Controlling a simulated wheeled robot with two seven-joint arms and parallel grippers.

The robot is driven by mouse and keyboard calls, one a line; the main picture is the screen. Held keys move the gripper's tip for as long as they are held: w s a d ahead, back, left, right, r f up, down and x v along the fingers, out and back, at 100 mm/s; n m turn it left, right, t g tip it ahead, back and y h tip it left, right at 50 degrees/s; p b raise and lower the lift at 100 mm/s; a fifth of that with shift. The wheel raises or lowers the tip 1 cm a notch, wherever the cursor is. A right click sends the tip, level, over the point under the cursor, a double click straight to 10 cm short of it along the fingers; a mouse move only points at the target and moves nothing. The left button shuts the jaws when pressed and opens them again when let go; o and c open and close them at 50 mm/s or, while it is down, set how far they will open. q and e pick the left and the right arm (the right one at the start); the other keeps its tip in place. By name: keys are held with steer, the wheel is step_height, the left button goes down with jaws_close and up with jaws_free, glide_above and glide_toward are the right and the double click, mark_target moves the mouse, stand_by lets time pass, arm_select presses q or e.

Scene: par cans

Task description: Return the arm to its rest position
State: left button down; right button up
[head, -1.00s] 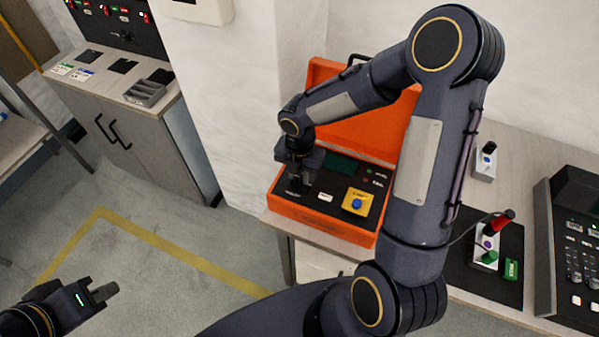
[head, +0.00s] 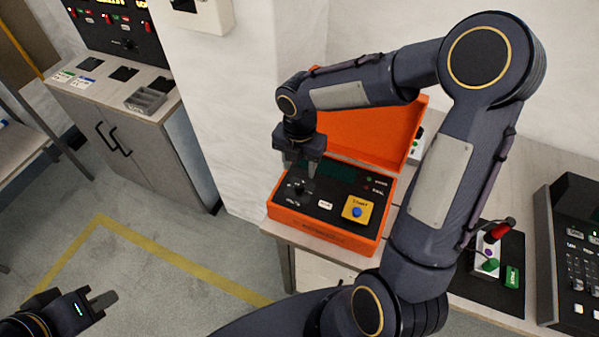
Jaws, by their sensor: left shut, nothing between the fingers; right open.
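My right arm reaches across the view, and its gripper (head: 301,168) hangs pointing down over the left part of an open orange case (head: 322,231). The gripper is open and empty, just above a dark round knob (head: 298,190) on the case's black panel. A small gap seems to lie between fingertips and knob, though the exact distance is hard to tell. My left gripper (head: 106,301) is at the lower left edge over the floor. It is shut and empty.
The case's raised lid (head: 350,135) stands behind the gripper, and a yellow block with a blue button (head: 357,209) sits on its panel. A red-handled control box (head: 489,246) and a dark console (head: 580,255) stand on the table at right. The floor at left is clear.

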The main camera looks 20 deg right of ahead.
steer(key=shift+r, duration=0.35)
steer(key=shift+s+r, duration=0.1)
steer(key=s+r+m+t+y, duration=0.2)
steer(key=s+r+m, duration=0.3)
steer(key=s+m, duration=0.4)
steer(key=s+r+m+t+y, duration=0.1)
steer(key=s+r+m+t, duration=0.2)
steer(key=s+m, duration=0.6)
steer(key=shift+s+r+m+t+y, duration=0.35)
steer(key=shift+r+m, duration=0.5)
steer(key=shift+m, duration=4.25)
steer(key=shift+w+a, duration=0.1)
